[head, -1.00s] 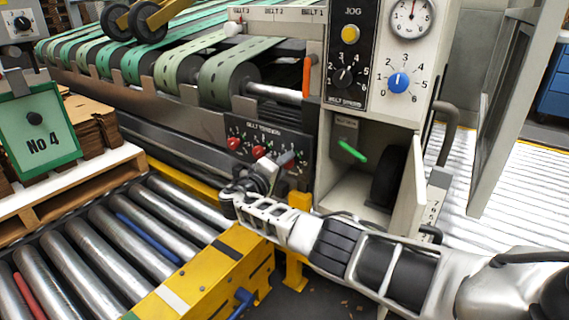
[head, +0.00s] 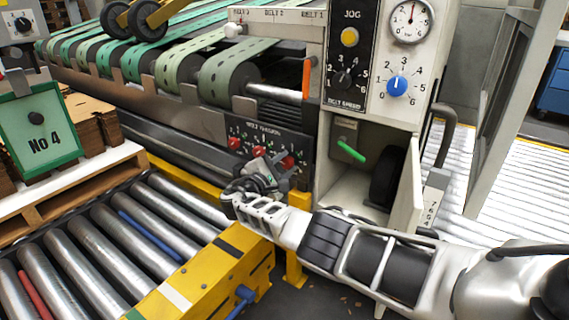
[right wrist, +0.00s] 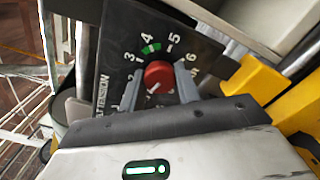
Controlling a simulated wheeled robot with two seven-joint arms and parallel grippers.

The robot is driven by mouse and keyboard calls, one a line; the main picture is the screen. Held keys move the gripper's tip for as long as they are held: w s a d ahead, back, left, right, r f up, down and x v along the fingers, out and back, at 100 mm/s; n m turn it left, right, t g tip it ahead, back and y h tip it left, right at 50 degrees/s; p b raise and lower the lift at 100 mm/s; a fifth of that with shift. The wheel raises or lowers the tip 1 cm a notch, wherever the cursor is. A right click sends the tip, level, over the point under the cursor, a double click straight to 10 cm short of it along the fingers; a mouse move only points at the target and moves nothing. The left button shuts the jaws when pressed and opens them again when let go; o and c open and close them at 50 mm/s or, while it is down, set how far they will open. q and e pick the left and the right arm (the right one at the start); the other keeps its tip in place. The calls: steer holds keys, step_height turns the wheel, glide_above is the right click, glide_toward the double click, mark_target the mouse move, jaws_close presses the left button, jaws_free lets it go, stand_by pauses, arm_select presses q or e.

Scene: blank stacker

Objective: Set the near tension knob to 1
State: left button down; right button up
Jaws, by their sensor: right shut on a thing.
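The black belt tension panel (head: 245,130) on the machine's front carries a row of red knobs. The left knob (head: 234,143) and middle knob (head: 258,151) are free. The nearest knob (head: 288,161), at the right end, is between the fingers of my right gripper (head: 277,166). In the right wrist view the gripper (right wrist: 159,84) is shut on this red knob (right wrist: 159,74), one finger on each side. Its dial shows numbers from about 2 to 6, with a green mark by 4. A pale mark shows on the knob's lower left; its exact setting is unclear. My left gripper is not visible.
A yellow rail (head: 215,272) and roller conveyor (head: 100,240) lie below left of my right arm. An open cabinet (head: 350,190) with a green lever (head: 351,151) is right of the panel. Above it are a belt speed dial (head: 345,78) and a blue knob (head: 398,86).

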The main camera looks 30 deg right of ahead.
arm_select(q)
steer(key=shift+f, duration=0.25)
arm_select(e)
steer(key=shift+s+n, duration=0.1)
steer(key=shift+n, duration=1.4)
steer(key=shift+f, duration=0.1)
steer(key=o, duration=1)
steer(key=shift+c, duration=0.2)
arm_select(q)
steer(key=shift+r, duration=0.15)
arm_select(e)
steer(key=shift+a+p, duration=0.2)
steer(key=shift+p, duration=0.15)
arm_select(q)
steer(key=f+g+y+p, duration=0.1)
steer(key=p, duration=0.1)
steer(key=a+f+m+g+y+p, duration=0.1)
steer(key=p, duration=0.1)
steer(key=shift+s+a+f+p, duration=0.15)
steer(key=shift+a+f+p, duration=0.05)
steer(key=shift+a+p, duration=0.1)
arm_select(e)
steer(key=v, duration=1.5)
steer(key=shift+a, duration=0.3)
steer(key=shift+s, duration=0.1)
